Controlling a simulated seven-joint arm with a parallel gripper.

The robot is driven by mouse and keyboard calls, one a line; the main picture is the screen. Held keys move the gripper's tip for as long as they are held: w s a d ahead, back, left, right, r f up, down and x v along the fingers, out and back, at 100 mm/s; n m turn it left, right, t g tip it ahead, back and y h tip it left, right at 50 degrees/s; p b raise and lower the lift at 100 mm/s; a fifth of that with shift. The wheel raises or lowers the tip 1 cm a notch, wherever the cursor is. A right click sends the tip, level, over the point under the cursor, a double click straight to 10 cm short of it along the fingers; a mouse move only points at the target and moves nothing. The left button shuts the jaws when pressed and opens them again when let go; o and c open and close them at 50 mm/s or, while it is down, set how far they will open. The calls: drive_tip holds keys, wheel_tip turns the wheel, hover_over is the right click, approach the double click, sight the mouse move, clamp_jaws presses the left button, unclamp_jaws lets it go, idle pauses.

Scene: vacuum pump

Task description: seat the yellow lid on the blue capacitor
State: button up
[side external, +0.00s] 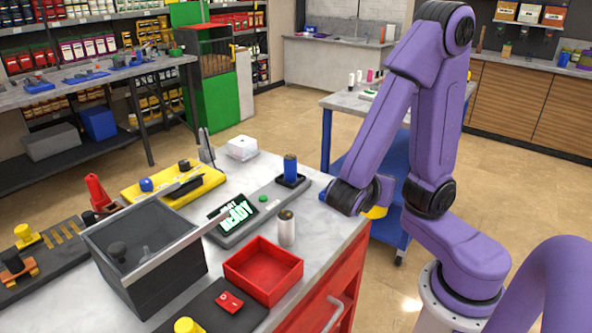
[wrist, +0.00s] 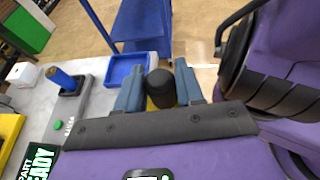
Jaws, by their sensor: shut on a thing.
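The blue capacitor (side external: 290,166) stands upright in a small black holder (side external: 291,181) on the light worktop. It also shows at the left of the wrist view (wrist: 60,77). The yellow lid (side external: 376,212) shows only as a yellow sliver beside my arm's wrist. In the wrist view its black knob (wrist: 161,88) sits between my fingers, with a little yellow (wrist: 151,104) below. My gripper (wrist: 160,90) is shut on the lid by the knob. It is to the right of the capacitor in both views, apart from it. My arm hides the fingers in the side view.
A blue tray (wrist: 119,68) lies beyond my fingers in the wrist view. The grey fixture has a green button (side external: 263,198) and a lit display (side external: 232,214). A metal cylinder (side external: 287,228), a red tray (side external: 263,277) and a dark bin (side external: 190,271) stand nearby.

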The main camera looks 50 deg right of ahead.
drive_tip(key=w+a+m+g, duration=0.1)
drive_tip(key=w+a, duration=0.3)
drive_tip(key=w, duration=0.3)
wheel_tip(320, 180, up, 5)
drive_tip(key=m+g, duration=0.4)
drive_tip(key=g, duration=0.1)
hover_over(290, 155)
drive_tip(key=shift+y, duration=0.3)
drive_tip(key=shift+f, duration=2.65)
drive_tip(key=shift+f, duration=2.15)
drive_tip(key=o, duration=1.1)
drive_tip(key=shift+o, duration=0.2)
drive_tip(key=shift+r, duration=0.1)
